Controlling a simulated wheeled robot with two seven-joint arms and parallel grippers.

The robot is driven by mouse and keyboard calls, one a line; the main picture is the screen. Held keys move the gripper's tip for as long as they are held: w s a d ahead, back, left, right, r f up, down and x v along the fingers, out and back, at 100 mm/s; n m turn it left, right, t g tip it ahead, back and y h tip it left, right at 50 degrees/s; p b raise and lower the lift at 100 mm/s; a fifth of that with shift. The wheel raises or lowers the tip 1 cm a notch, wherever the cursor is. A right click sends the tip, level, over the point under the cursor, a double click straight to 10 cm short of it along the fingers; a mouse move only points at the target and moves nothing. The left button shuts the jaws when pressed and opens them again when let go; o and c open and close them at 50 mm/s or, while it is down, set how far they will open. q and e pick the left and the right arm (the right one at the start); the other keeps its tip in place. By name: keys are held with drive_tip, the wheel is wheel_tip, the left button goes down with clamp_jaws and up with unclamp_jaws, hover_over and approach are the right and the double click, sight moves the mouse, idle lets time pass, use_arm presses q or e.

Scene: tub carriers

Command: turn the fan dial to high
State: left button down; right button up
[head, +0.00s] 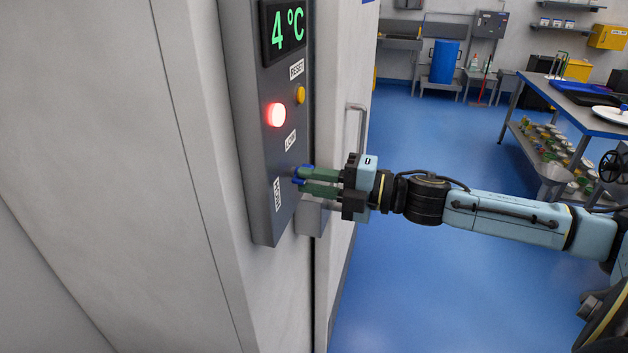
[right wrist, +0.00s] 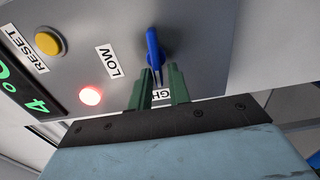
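The fan dial (right wrist: 152,46) is a blue bar-shaped knob on the grey control panel (head: 247,120); it also shows in the head view (head: 299,173). A LOW label (right wrist: 114,61) is left of it in the right wrist view. A second label (right wrist: 161,95), partly hidden by a finger, sits below it and reads as HIGH. The bar's narrow end extends down toward that label. My right gripper (right wrist: 160,80) is open at the panel, its green fingers either side of the bar's lower end, with gaps visible. My left gripper is out of view.
The panel also has a lit red lamp (head: 276,114), a yellow RESET button (head: 300,95) and a 4°C display (head: 285,28). A door handle (head: 356,125) stands out behind the gripper. Blue floor (head: 440,290) is clear to the right; a workbench (head: 570,110) stands beyond.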

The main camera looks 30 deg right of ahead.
drive_tip(key=o, duration=0.3)
drive_tip(key=shift+o, duration=0.2)
drive_tip(key=shift+d, duration=0.1)
drive_tip(key=p+v, duration=0.2)
drive_tip(key=v, duration=1.1)
drive_tip(key=shift+p, duration=0.3)
drive_tip(key=shift+d, duration=0.1)
